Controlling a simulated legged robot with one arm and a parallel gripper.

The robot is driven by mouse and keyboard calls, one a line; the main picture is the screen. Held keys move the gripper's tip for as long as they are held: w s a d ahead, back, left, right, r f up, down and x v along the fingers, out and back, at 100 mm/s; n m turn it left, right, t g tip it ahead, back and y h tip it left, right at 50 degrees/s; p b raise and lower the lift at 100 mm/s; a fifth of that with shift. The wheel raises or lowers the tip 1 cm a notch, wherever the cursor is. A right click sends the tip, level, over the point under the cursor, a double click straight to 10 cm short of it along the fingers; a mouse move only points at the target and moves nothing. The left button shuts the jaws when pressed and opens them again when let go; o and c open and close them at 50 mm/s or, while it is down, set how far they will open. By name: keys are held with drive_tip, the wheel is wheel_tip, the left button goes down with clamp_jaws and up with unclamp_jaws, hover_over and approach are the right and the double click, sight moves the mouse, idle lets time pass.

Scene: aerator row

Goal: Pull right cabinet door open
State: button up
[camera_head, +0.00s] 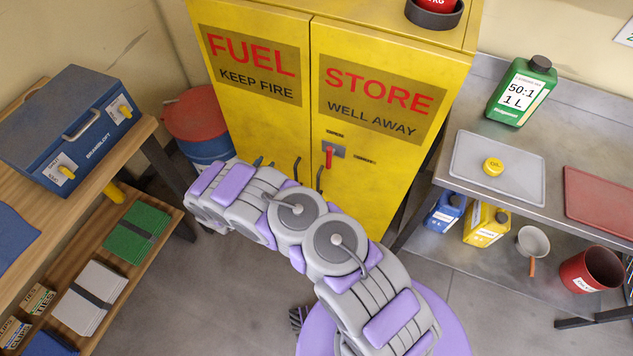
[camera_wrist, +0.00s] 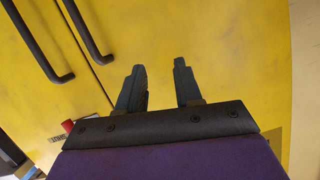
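The yellow cabinet has a left door (camera_head: 253,110) and a right door (camera_head: 375,150), both flush with the front. A dark bar handle (camera_head: 320,178) on the right door shows partly above my arm; it appears as the left bar in the wrist view (camera_wrist: 37,42). A red latch (camera_head: 329,157) sits near that handle. The left door's handle (camera_head: 297,168) is the other bar in the wrist view (camera_wrist: 88,32). My gripper (camera_wrist: 160,82) is open and empty, apart from both handles, facing the left door. The wrist view looks upside-down.
A red and blue drum (camera_head: 200,120) stands left of the cabinet. A wooden shelf with a blue toolbox (camera_head: 75,130) is at left. A metal bench (camera_head: 575,150) with a green bottle (camera_head: 520,92) is at right. Grey floor (camera_head: 440,275) shows between.

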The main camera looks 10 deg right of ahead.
drive_tip(key=s+d+f+h, duration=0.3)
drive_tip(key=s+f, duration=0.4)
drive_tip(key=s, duration=0.2)
drive_tip(key=h, duration=0.3)
approach(318, 181)
drive_tip(key=shift+m, duration=0.3)
drive_tip(key=x, duration=0.3)
drive_tip(key=f+x, duration=0.1)
drive_tip(key=x, duration=0.6)
drive_tip(key=shift+w+d+f, duration=0.1)
drive_tip(key=shift+w+f, duration=0.1)
drive_tip(key=shift+w, duration=0.15)
clamp_jaws()
